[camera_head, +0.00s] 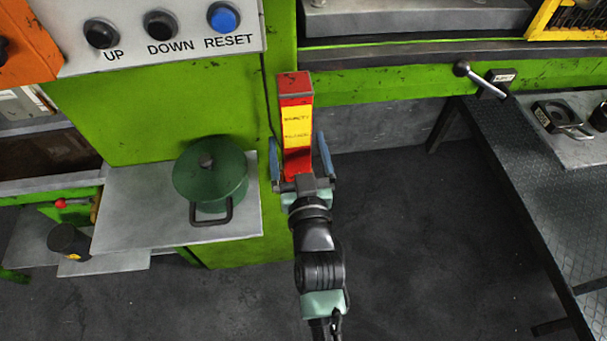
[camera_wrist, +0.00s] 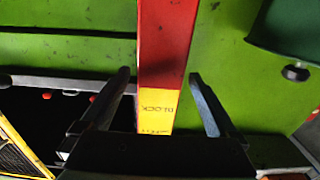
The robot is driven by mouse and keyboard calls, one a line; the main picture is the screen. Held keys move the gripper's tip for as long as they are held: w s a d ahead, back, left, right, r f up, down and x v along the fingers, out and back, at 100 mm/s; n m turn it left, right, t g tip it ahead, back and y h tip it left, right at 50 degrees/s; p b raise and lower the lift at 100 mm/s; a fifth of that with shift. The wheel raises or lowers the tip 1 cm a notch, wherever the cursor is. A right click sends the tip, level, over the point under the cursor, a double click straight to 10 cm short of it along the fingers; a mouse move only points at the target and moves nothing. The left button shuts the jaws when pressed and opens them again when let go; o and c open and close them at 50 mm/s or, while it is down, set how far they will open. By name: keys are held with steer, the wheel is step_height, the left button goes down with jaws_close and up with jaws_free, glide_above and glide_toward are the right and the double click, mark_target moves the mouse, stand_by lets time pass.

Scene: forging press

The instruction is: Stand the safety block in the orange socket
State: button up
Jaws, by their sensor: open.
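The safety block (camera_head: 295,88) is a tall red bar with a yellow label, standing roughly upright in front of the green press column. My gripper (camera_head: 297,138) is open, with one finger on each side of the block's lower part. In the wrist view the block (camera_wrist: 165,45) passes between the two open fingers of my gripper (camera_wrist: 159,76), with gaps visible on both sides. Its lower end is hidden by my gripper. I cannot make out the orange socket in either view.
A green lidded pot (camera_head: 208,172) stands on a grey shelf (camera_head: 130,222) left of the block. A button panel (camera_head: 180,50) is above it. A lever (camera_head: 480,80) sticks out at upper right, above a dark plate-topped bench (camera_head: 520,170). Open floor (camera_head: 430,240) lies between.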

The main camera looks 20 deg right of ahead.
steer(key=b+v, duration=0.1)
steer(key=v, duration=0.8)
steer(key=shift+s, duration=0.3)
